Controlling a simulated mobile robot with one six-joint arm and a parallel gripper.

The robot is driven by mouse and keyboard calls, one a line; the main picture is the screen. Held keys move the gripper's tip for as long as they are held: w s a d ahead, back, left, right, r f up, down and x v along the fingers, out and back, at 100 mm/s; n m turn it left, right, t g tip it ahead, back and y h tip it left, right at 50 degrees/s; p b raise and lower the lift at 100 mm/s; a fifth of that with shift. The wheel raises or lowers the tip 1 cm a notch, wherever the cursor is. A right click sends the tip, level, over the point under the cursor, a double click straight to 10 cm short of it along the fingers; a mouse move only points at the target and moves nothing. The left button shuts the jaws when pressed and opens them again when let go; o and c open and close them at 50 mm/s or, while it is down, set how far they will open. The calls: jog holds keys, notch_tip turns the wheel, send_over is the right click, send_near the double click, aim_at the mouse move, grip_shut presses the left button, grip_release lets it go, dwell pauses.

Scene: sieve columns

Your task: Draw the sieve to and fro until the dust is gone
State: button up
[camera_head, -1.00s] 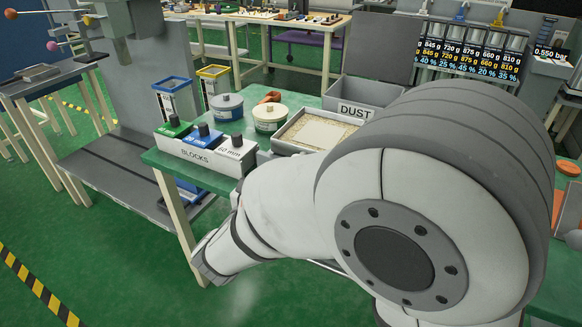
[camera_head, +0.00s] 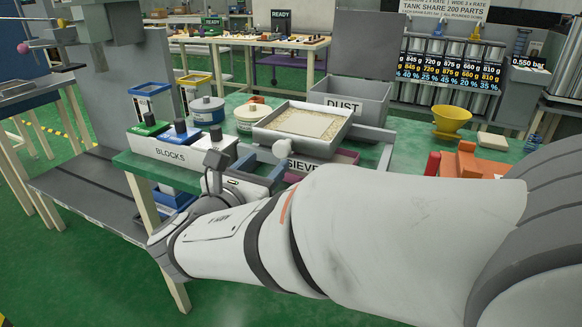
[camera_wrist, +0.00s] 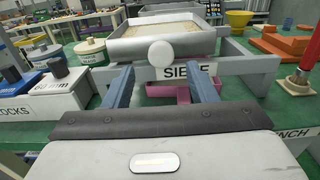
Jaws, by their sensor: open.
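The sieve is a shallow grey-rimmed tray (camera_head: 345,128) holding pale grainy material, with a lighter patch in its middle. It rests on a grey stand labelled SIEVE (camera_wrist: 250,68). A round white knob (camera_head: 281,149) projects from its near side; in the wrist view the knob (camera_wrist: 161,54) appears centred between my fingertips. My gripper (camera_head: 268,166) is open, its two blue-grey fingers pointing at the sieve; they also show in the wrist view (camera_wrist: 160,74). The fingers look apart from the knob; whether they flank it is unclear. A grey DUST box (camera_head: 350,104) stands behind the sieve.
A white BLOCKS rack (camera_head: 172,152) with coloured blocks stands left of my gripper. Two round lidded tins (camera_head: 207,110) stand behind it. A magenta tray (camera_wrist: 168,92) lies under the sieve. A yellow funnel (camera_head: 451,121) and orange blocks (camera_head: 470,163) are to the right.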

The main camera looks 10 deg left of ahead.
aim_at(279, 150)
jog(key=b+x, duration=0.2)
jog(key=x, duration=0.5)
jog(key=shift+w+d+r, duration=0.1)
jog(key=shift+w+d, duration=0.05)
jog(key=shift+w, duration=0.2)
jog(key=shift+c, duration=0.5)
grip_shut()
